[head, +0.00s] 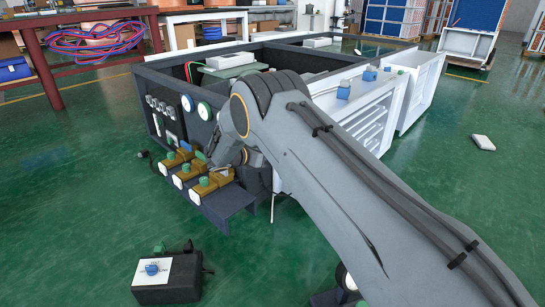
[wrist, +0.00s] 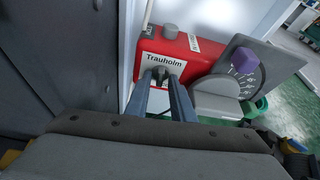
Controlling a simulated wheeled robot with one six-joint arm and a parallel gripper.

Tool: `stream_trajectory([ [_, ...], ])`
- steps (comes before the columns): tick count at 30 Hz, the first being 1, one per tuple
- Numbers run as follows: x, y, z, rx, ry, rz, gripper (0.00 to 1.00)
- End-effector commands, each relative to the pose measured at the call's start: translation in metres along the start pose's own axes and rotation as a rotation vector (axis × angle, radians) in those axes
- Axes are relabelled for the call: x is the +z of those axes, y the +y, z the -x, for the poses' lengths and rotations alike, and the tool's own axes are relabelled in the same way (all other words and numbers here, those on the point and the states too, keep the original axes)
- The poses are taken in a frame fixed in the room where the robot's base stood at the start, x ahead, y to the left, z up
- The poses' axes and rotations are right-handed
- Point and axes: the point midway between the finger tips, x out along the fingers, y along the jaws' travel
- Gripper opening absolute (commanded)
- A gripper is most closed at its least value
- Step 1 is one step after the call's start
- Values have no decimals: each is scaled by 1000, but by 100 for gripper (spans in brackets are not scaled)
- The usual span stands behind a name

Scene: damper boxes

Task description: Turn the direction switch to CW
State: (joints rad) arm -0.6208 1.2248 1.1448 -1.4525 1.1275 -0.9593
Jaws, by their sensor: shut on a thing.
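A red box (wrist: 204,46) with a white "Trauholm" label fills the upper middle of the wrist view. On its face below the label sits a small dark switch knob (wrist: 160,71). My gripper (wrist: 163,79) reaches up to the knob, and its two fingers are shut on it. The fingers hide part of the knob, and I cannot read which direction it points to. In the head view my arm covers the red box, and the fingers cannot be made out clearly.
In the head view a dark frame (head: 165,77) and several brass valves (head: 188,172) surround my wrist. A black box (head: 168,286) stands on the floor.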

Motion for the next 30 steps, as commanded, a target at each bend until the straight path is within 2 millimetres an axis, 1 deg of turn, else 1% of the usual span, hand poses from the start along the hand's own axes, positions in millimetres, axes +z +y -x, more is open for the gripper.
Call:
stream_trajectory([
  [9, -3, 5, -2, -113, -1, 273, 0],
  [18, -3, 6, -3, -202, -2, 488, 0],
  [24, -3, 7, -3, -239, -2, 581, 0],
  [30, -2, 7, -3, -258, -2, 629, 0],
])
